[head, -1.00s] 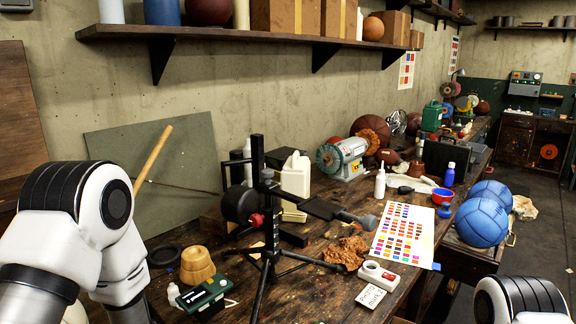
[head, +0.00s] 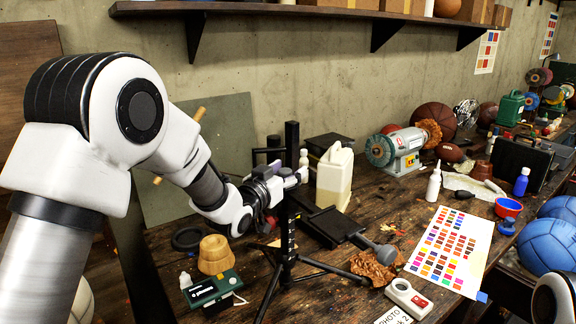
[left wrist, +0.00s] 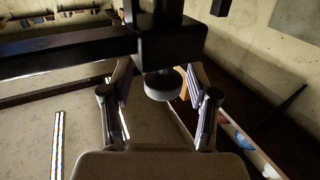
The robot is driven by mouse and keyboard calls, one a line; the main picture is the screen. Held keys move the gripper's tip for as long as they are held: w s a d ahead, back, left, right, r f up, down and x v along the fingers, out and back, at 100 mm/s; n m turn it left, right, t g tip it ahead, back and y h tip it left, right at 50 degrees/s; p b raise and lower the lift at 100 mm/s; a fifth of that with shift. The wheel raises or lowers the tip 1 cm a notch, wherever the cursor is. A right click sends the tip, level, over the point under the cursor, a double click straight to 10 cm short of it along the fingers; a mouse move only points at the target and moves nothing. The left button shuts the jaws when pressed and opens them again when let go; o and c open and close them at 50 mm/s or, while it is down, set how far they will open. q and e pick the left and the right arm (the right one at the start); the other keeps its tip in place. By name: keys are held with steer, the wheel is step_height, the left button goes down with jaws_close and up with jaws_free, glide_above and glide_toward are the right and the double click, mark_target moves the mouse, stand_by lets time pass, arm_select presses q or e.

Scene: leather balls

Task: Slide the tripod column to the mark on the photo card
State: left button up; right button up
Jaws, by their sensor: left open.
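The black tripod (head: 284,266) stands on the workbench with its dark upright column (head: 291,145) and a dark horizontal arm. My left gripper (head: 285,186) is at the column, at the height of the tripod head, and covers part of it. In the left wrist view my open gripper (left wrist: 160,105) has a finger on each side of a round grey knob (left wrist: 160,85) below a black block (left wrist: 172,42). I cannot tell whether either finger touches it. The photo card (head: 396,315) lies at the bottom edge, partly cut off; its mark is not readable. My right gripper is out of view.
A white device with a red button (head: 408,298) lies by the card. A brown crumpled lump (head: 374,268), a colour chart (head: 449,250), a green box (head: 212,288), a wooden knob-shaped block (head: 216,256) and a white jug (head: 334,178) surround the tripod.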

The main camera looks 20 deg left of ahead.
arm_select(q)
steer(key=shift+s+a, duration=0.15)
steer(key=shift+s+a+r, duration=0.15)
steer(key=shift+c, duration=1.4)
jaws_close()
step_height(320, 180, up, 6)
steer(key=shift+f+p, duration=0.1)
steer(key=shift+p, duration=0.7)
steer(key=shift+s+r, duration=0.1)
steer(key=shift+r, duration=0.1)
steer(key=shift+f, duration=0.1)
steer(key=shift+o, duration=1.4)
jaws_free()
steer(key=shift+w+f, duration=0.1)
steer(key=shift+w, duration=0.15)
